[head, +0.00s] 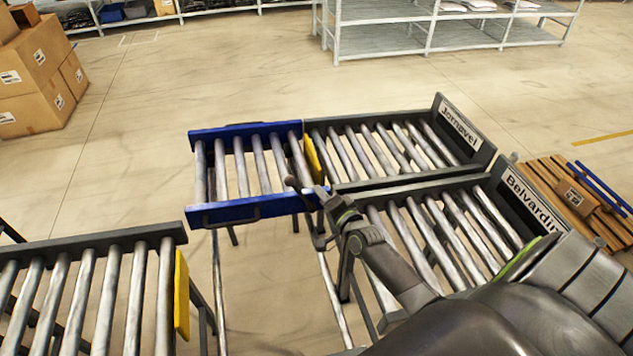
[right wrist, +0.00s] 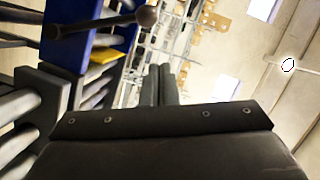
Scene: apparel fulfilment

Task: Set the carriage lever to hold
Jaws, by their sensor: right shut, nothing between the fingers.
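The blue-framed roller carriage (head: 235,212) stands in line with the Jornavel lane. The carriage lever, a thin dark rod with a round brownish knob (head: 291,181), sits at the carriage's near right corner. In the right wrist view the lever knob (right wrist: 147,16) and its rod show at upper left, beside the blue frame. My right gripper (head: 322,192) is shut and empty, close to the lever at its right. Its closed fingers (right wrist: 160,85) appear apart from the knob in the right wrist view; contact in the head view is unclear. My left gripper is out of view.
The Jornavel lane (head: 438,103) and Belvardin lane (head: 495,185) lie to the right. Another roller conveyor (head: 90,246) with a yellow end plate (head: 181,295) is at lower left. Floor rails (head: 333,300) run below the carriage. Cartons (head: 35,75) stand at far left.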

